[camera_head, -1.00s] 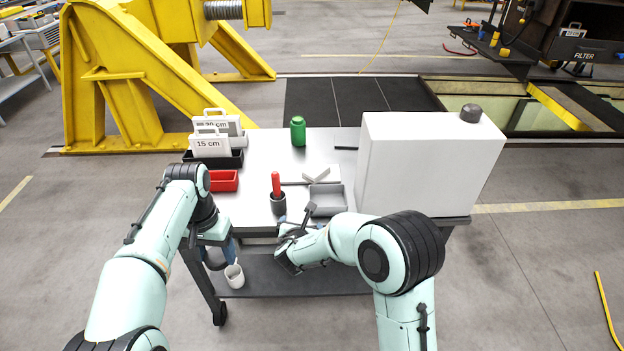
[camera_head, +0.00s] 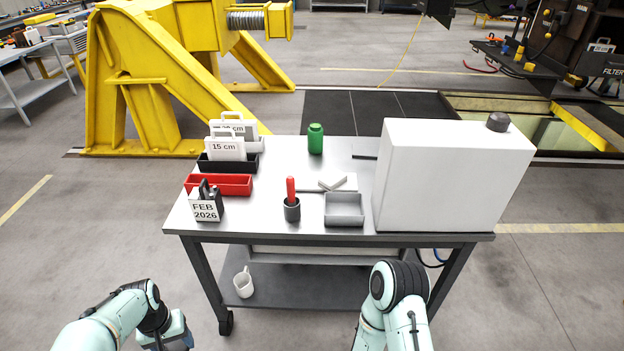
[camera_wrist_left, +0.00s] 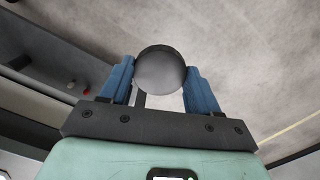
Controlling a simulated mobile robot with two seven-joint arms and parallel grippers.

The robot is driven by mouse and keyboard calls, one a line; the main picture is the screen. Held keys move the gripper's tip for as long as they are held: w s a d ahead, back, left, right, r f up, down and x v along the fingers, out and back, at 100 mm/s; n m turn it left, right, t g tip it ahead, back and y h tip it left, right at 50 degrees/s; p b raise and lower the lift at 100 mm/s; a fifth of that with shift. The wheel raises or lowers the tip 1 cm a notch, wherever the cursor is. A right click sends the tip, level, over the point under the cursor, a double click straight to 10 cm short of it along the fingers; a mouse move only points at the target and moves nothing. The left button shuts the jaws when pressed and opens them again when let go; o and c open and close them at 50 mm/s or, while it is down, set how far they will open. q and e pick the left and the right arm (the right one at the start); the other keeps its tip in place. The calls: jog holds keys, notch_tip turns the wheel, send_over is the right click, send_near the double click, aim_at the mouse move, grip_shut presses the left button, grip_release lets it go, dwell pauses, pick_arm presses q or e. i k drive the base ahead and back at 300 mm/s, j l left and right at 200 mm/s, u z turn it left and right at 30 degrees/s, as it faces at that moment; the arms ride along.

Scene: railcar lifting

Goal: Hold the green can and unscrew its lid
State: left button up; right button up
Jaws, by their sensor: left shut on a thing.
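The green can (camera_head: 315,139) stands upright at the back of the metal table, with a green lid on top. My left gripper is low at the left in the head view, far from the can. In the left wrist view my left gripper (camera_wrist_left: 160,76) has its blue fingers shut on a dark grey round thing (camera_wrist_left: 160,66); I cannot tell what it is. My right forearm shows at the bottom of the head view, but the right gripper is out of view.
On the table (camera_head: 262,205) are a white box (camera_head: 450,185) with a dark cap, a grey tray (camera_head: 344,215), a red-handled tool in a cup (camera_head: 292,208), a calendar block (camera_head: 205,210) and a red bin (camera_head: 232,185). A mug (camera_head: 243,284) sits on the lower shelf.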

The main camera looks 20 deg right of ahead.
aim_at(315, 133)
jog(key=i+l+z, duration=0.1)
jog(key=i, duration=0.5)
jog(key=z, duration=1.35)
